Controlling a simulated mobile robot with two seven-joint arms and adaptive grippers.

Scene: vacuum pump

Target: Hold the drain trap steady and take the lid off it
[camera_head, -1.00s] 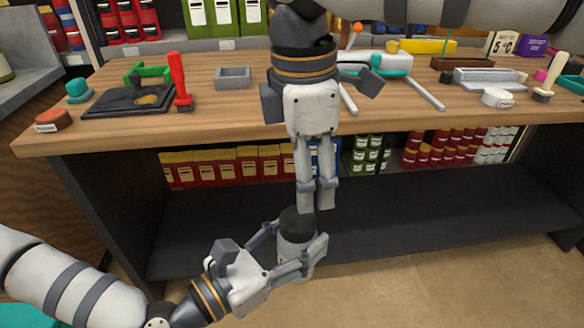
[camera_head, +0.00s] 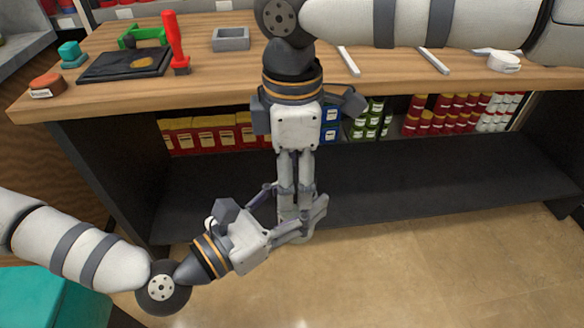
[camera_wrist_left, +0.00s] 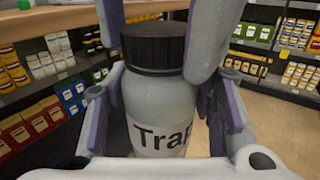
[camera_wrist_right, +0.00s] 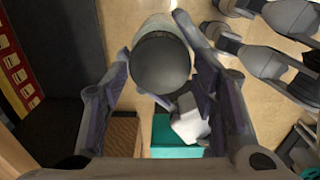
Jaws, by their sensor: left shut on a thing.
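The drain trap (camera_wrist_left: 158,100) is a pale grey bottle labelled "Trap", with a ribbed black lid (camera_wrist_left: 155,48) on it. My left gripper (camera_head: 302,225) is shut on the bottle's body from the side and holds it upright in the air before the bench. My right gripper (camera_head: 294,208) points down from above. Its fingers straddle the lid, one on each side, and look open. In the right wrist view the lid (camera_wrist_right: 160,66) lies between these fingers. In the head view the fingers hide most of the trap and lid.
The wooden bench top (camera_head: 215,75) stands behind, with a black tray (camera_head: 126,65), a red-handled tool (camera_head: 175,45) and a grey box (camera_head: 230,39). Shelves below hold several boxes and cans. The floor (camera_head: 420,265) at the front right is clear.

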